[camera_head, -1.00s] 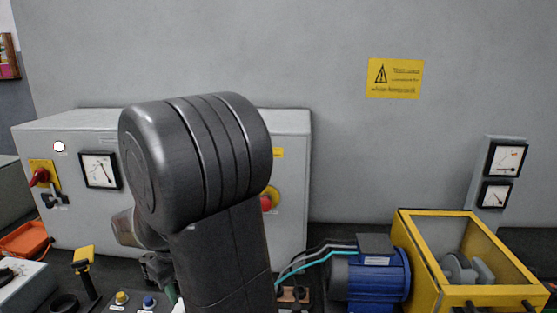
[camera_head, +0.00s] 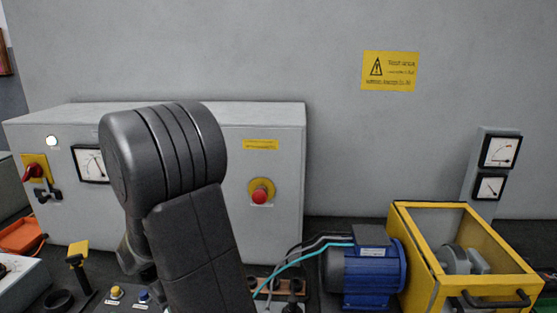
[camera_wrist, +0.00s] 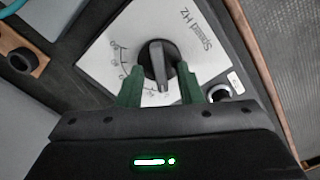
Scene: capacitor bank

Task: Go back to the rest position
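My gripper (camera_wrist: 160,78) shows in the wrist view with its two green fingers apart and nothing held between them. A black rotary knob (camera_wrist: 160,62) on a white dial plate marked Speed HZ (camera_wrist: 110,60) lies just beyond the fingertips. The fingers frame the knob in the picture and look clear of it; the exact gap is hard to judge. In the head view my dark arm stands in front of the grey cabinet, and the gripper and the knob are hidden behind it or below the frame.
The grey cabinet (camera_head: 285,180) carries a red emergency button (camera_head: 260,191), a gauge (camera_head: 89,163) and a red switch (camera_head: 35,171). A blue motor (camera_head: 365,275) and a yellow-framed box (camera_head: 411,250) stand at right. A yellow-topped lever (camera_head: 77,250) rises at lower left.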

